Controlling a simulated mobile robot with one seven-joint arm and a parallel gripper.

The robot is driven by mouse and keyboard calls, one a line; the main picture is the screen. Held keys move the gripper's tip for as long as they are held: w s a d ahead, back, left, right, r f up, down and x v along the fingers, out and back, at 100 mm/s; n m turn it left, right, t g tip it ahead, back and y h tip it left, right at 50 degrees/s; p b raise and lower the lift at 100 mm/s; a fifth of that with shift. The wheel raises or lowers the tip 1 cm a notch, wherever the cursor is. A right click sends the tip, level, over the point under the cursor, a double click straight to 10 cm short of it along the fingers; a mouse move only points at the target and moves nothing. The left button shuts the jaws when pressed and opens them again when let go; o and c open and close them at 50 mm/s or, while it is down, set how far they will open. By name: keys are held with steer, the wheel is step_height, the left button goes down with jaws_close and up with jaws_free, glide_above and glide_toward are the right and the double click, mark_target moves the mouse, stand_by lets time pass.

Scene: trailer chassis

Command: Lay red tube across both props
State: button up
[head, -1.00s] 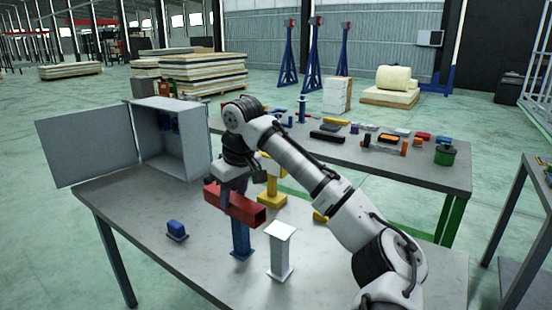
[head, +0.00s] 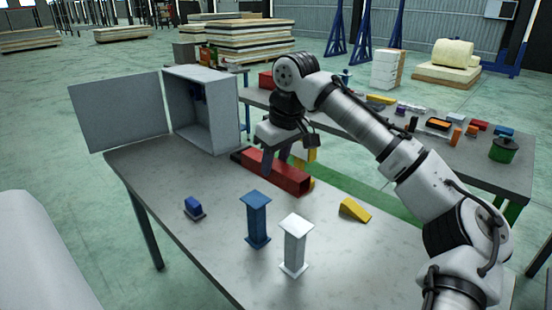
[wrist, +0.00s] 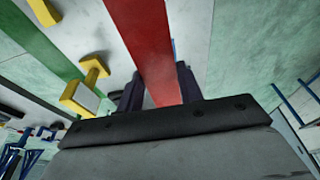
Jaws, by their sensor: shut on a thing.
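The red tube (head: 292,180) is held beyond the blue prop in the head view, slanting from back left to front right. Its open end faces front right. My gripper (head: 272,160) is shut on it from above; one dark finger shows on its near side. The tube (wrist: 145,40) also runs between the fingers (wrist: 155,90) in the wrist view. A blue prop (head: 257,220) and a white prop (head: 296,243) stand upright side by side, their tops bare. A yellow post (head: 311,157) is mostly hidden behind the tube. I cannot tell whether the tube touches it.
A blue block on a dark base (head: 194,208) and a yellow wedge (head: 355,210) lie on the grey table (head: 190,245). An open grey cabinet (head: 205,110) stands at the back left. Another table (head: 480,165) with several small parts is behind.

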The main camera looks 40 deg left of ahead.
steer(key=shift+d+r+p, duration=0.1)
steer(key=shift+r+p, duration=0.1)
steer(key=shift+p, duration=0.1)
steer(key=d+b+x, duration=0.2)
steer(key=b+x, duration=0.1)
steer(key=x, duration=0.6)
steer(key=shift+f+b, duration=0.4)
steer(key=shift+f, duration=0.15)
steer(key=shift+d, duration=0.15)
steer(key=o, duration=1.8)
steer(key=shift+s, duration=0.1)
steer(key=shift+a+r+p+v, duration=0.1)
steer(key=shift+a+p+v, duration=0.2)
steer(key=shift+p+v, duration=1)
steer(key=shift+a+r+p+v, duration=0.1)
steer(key=shift+a+p+v, duration=0.25)
steer(key=shift+p+v, duration=0.9)
steer(key=shift+a+r+p+v, duration=0.1)
steer(key=shift+a+p+v, duration=0.2)
steer(key=shift+p+v, duration=1)
